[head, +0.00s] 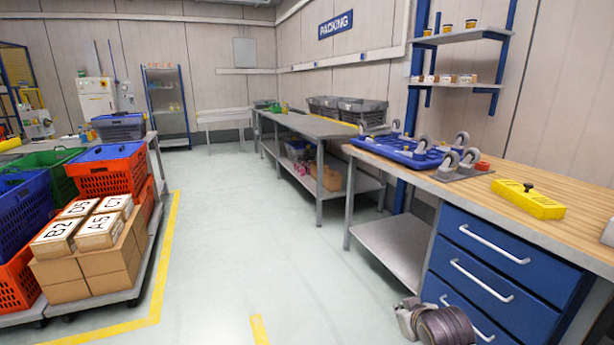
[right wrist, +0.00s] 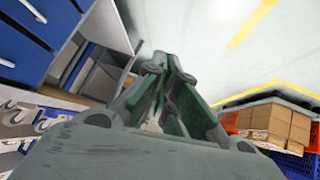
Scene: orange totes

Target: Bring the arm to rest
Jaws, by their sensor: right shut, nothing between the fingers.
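My right gripper (right wrist: 166,66) shows in the right wrist view with its dark fingers together and nothing between them. It hangs in free air over the pale floor, apart from the blue drawer cabinet and the cartons in that view. In the head view a grey, rounded part of my right arm shows low at the right, in front of the blue drawers (head: 487,262). My left gripper and left arm are not in view.
A wooden-topped workbench (head: 590,185) stands at the right, with a yellow block (head: 527,200) and a blue caster-wheeled frame (head: 400,150) on it. Brown cartons (head: 88,275) and orange totes (head: 105,177) stand at the left. The floor (head: 235,230) between is clear.

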